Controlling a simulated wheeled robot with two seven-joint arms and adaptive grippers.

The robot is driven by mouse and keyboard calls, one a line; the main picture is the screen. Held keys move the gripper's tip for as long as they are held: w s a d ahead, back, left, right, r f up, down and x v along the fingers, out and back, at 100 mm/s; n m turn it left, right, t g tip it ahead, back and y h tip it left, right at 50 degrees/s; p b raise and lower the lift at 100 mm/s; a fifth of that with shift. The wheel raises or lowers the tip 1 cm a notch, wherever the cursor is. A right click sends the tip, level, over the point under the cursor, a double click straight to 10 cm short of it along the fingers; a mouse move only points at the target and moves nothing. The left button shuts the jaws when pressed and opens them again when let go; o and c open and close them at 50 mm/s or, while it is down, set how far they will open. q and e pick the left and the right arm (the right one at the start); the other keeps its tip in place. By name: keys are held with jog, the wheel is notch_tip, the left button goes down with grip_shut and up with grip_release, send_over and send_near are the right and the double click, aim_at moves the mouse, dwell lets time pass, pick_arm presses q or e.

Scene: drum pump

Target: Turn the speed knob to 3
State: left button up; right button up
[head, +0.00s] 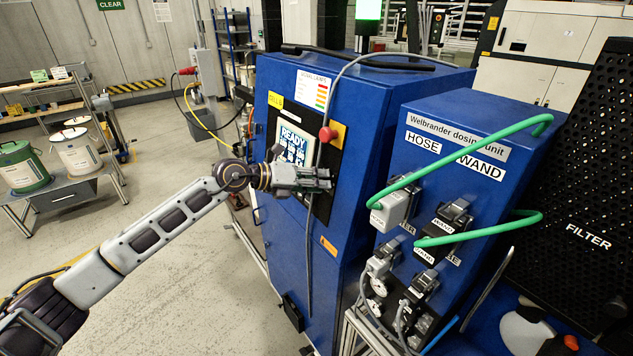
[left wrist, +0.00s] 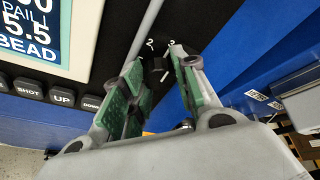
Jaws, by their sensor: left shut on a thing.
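My left gripper (head: 318,179) reaches in from the left to the black panel on the front of the blue cabinet (head: 345,225). In the left wrist view, its green-padded fingers (left wrist: 160,88) close around the small dark speed knob (left wrist: 159,66). White scale marks, among them a 2, show on the panel beyond the fingertips. In the head view the gripper hides the knob. My right gripper is out of view.
A red button (head: 327,134) on a yellow plate sits just above the gripper. A grey hose hangs down the cabinet front close by. The dosing unit (head: 480,150) with green hoses stands to the right. Push buttons (left wrist: 62,97) line the panel below the display.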

pick_arm(q)
jog(key=o, duration=1)
jog(key=shift+f, duration=0.15)
jog(key=v, duration=1.2)
